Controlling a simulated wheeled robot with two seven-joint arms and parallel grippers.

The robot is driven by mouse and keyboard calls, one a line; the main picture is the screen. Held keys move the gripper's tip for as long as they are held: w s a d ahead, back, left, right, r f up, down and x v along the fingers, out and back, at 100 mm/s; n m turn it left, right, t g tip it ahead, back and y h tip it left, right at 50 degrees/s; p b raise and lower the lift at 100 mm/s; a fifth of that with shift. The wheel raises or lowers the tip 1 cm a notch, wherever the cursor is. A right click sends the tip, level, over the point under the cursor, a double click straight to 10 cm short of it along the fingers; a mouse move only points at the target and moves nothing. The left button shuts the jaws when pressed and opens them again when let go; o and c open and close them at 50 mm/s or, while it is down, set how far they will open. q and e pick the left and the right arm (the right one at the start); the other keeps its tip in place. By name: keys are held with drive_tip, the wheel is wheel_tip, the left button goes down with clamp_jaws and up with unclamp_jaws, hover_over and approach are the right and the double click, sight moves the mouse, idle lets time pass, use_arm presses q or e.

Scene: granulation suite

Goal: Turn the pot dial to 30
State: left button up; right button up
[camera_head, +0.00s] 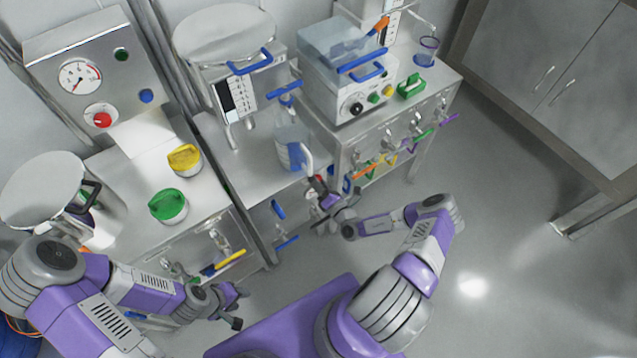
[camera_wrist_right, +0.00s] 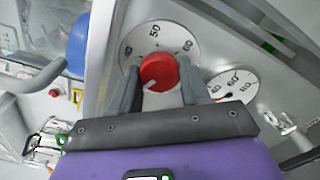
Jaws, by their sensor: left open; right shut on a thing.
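The pot dial is a red knob (camera_wrist_right: 159,72) on a round white scale (camera_wrist_right: 155,33) in the right wrist view. The scale reads 50 at the top and 60 at the upper right, with a number like 40 at the upper left. A white mark on the knob points to the lower left; the number there is hidden. My right gripper (camera_wrist_right: 159,66) is shut on the knob, one finger on each side. In the head view, my right gripper (camera_head: 328,199) is at the front of the middle bench. My left gripper (camera_head: 236,306) is open and empty at lower left.
A smaller white gauge (camera_wrist_right: 234,85) sits right of the dial. In the head view, a clear vessel with blue liquid (camera_head: 291,150) stands just above my right gripper. Coloured valve handles (camera_head: 395,153) line the right bench front. The floor at right is clear.

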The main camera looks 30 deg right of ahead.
idle(0.5)
drive_tip(key=o, duration=1.1)
drive_tip(key=shift+c, duration=0.2)
drive_tip(key=shift+s, duration=0.1)
drive_tip(key=s+p, duration=0.1)
drive_tip(key=s, duration=0.6)
drive_tip(key=shift+s+d, duration=0.25)
